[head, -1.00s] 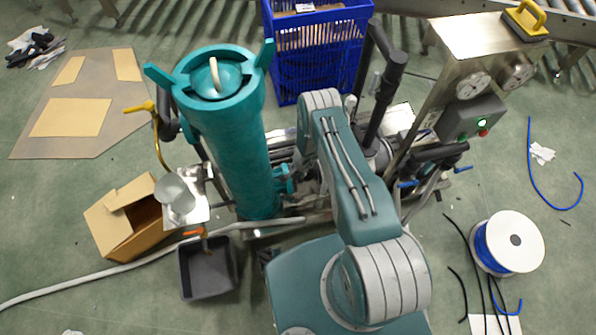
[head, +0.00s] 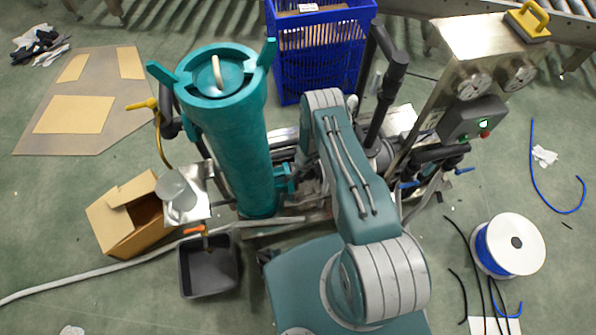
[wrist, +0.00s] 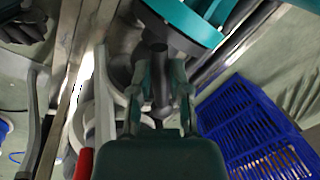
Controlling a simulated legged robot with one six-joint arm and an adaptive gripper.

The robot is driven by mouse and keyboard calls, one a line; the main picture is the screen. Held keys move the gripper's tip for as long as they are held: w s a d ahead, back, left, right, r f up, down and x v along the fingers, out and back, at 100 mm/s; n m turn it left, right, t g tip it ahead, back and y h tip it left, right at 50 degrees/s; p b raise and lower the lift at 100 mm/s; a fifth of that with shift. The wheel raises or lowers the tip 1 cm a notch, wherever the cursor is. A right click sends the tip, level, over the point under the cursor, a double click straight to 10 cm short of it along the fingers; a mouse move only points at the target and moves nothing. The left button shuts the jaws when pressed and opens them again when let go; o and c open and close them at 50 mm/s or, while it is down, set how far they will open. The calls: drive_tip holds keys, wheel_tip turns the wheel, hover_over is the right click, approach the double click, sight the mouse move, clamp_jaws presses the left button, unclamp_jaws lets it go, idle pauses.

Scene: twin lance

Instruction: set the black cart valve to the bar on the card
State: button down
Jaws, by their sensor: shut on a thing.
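In the wrist view, my gripper (wrist: 160,88) is closed around a dark upright bar (wrist: 160,68). It looks like a handle, but I cannot tell for sure that it is the black cart valve. In the head view, my arm hides my gripper and what it holds. The cart carries a tall teal cylinder (head: 238,150) and a steel gauge panel with two round dials (head: 473,85), (head: 517,76). A small pale label (head: 432,120) sits at the panel's edge. I cannot read it or tell whether it is the card. The dial readings are too small to read.
A blue crate (head: 318,50) stands behind the cart and at lower right in the wrist view (wrist: 252,125). A black pipe (head: 378,105) rises beside my arm. A black tray (head: 209,270), an open carton (head: 125,215) and a cable spool (head: 509,245) stand on the floor.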

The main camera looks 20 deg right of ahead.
drive_tip(key=c, duration=0.6)
unclamp_jaws()
drive_tip(key=r, duration=0.4)
drive_tip(key=s+d+r, duration=0.1)
drive_tip(key=r, duration=0.6)
drive_tip(key=shift+s+d+r, duration=0.15)
drive_tip(key=shift+s+r, duration=0.2)
drive_tip(key=shift+s, duration=0.05)
drive_tip(key=shift+s, duration=0.1)
